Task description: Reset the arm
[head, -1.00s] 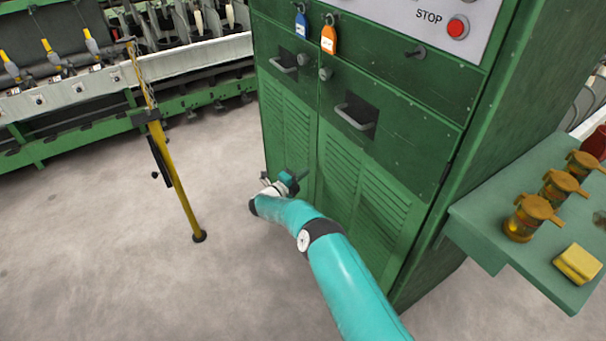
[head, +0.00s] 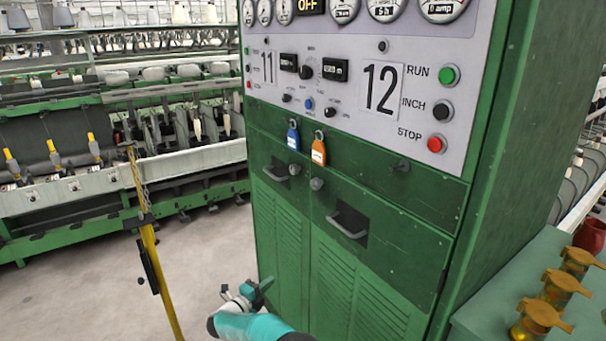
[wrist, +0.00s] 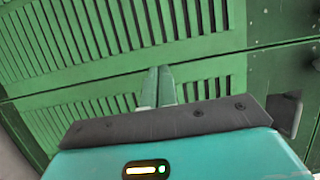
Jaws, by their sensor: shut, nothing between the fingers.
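My teal arm reaches in from the bottom of the head view, and my gripper (head: 262,287) is low in front of the left part of the green control cabinet (head: 390,262). In the wrist view my gripper's fingers (wrist: 158,86) stand together, shut and empty, against the louvred green doors (wrist: 120,38). I cannot tell how far the fingertips are from the doors.
The cabinet carries a blue tag (head: 293,138), an orange tag (head: 318,151) and a drawer handle (head: 346,226). A yellow post (head: 158,285) stands at left. A green shelf (head: 480,318) with amber jars (head: 540,322) is at right. Bare floor lies between post and cabinet.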

